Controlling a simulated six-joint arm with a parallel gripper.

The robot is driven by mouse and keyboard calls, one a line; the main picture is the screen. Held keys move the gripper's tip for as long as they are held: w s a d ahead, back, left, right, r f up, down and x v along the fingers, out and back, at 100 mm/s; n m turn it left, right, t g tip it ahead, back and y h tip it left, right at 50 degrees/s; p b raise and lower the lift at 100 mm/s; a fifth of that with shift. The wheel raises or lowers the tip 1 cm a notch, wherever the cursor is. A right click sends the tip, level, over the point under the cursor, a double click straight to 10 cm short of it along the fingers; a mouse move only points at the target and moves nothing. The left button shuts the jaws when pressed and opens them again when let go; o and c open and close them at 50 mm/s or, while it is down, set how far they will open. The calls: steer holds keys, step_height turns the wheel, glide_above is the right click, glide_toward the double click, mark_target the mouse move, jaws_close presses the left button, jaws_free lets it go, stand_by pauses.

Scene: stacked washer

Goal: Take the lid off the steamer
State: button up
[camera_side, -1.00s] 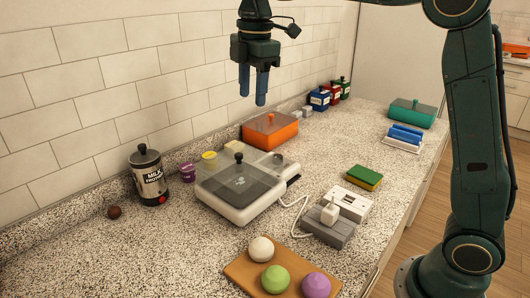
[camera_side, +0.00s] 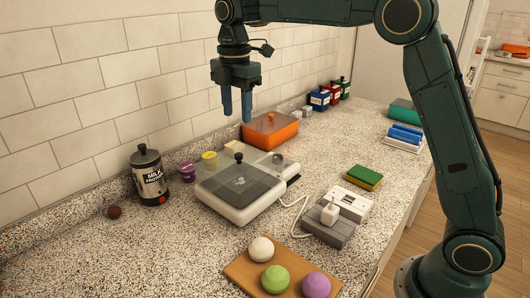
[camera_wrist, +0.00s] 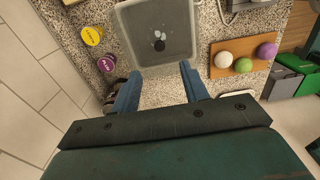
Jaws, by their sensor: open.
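The steamer (camera_side: 240,206) is a low light-grey box on the speckled counter. Its dark see-through lid (camera_side: 236,186) is on it, with a black knob (camera_side: 239,158) standing up from the top. In the wrist view the lid (camera_wrist: 177,28) shows from above, its dark knob (camera_wrist: 159,45) near the middle. My gripper (camera_side: 236,118) points down, open and empty, in the air above the steamer's lid and apart from it. In the wrist view its two blue fingers (camera_wrist: 160,80) are spread, with the steamer's near edge beyond and between their tips.
A milk frother (camera_side: 149,178) and purple and yellow cups (camera_side: 187,172) stand left of the steamer. An orange lidded box (camera_side: 271,131) is behind it. A wooden board (camera_side: 240,271) with coloured balls lies in front. A grey block (camera_side: 329,229) and sponge (camera_side: 364,176) are right.

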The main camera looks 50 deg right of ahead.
glide_above(239, 154)
steer(key=shift+f, duration=2.85)
steer(key=shift+f, duration=0.1)
steer(key=shift+f, duration=2.45)
steer(key=shift+c, duration=0.3)
jaws_close()
